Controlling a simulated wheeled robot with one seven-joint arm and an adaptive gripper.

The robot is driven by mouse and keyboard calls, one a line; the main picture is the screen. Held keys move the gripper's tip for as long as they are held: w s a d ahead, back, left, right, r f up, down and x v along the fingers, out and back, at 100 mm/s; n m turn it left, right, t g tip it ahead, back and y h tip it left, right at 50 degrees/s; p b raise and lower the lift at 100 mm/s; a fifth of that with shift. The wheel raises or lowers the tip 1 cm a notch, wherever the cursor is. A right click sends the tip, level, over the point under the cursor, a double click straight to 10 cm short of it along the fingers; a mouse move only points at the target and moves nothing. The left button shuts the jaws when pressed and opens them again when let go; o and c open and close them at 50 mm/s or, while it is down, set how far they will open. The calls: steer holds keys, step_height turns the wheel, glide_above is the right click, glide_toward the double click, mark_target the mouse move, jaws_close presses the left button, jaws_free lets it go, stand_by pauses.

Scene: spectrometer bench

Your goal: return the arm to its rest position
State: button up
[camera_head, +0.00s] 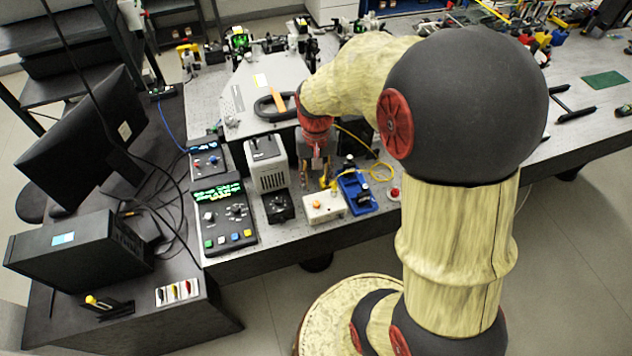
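My arm rises from the lower right and bends left over the bench (350,222). Its end points down above the front part of the bench. I see nothing clearly held. A blue holder (357,193) with a yellow cable (381,172) is just right of the gripper.
A white-grey box (268,170) and a black control unit (224,215) stand left of the gripper. A grey plate (285,75) with a black handle lies behind. A monitor (80,135) and a black computer case (80,250) are on the left desk. Floor is clear at lower right.

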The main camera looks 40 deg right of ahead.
stand_by(0.6)
steer(key=s+a+r+n+t+b, duration=0.5)
steer(key=s+a+r+b, duration=0.3)
steer(key=s+a+r, duration=0.2)
steer(key=shift+s+a+n+t+b, duration=0.3)
steer(key=shift+s+a+n+b, duration=0.15)
steer(key=shift+s+a, duration=0.65)
steer(key=shift+s+d+r, duration=0.1)
steer(key=shift+s, duration=0.05)
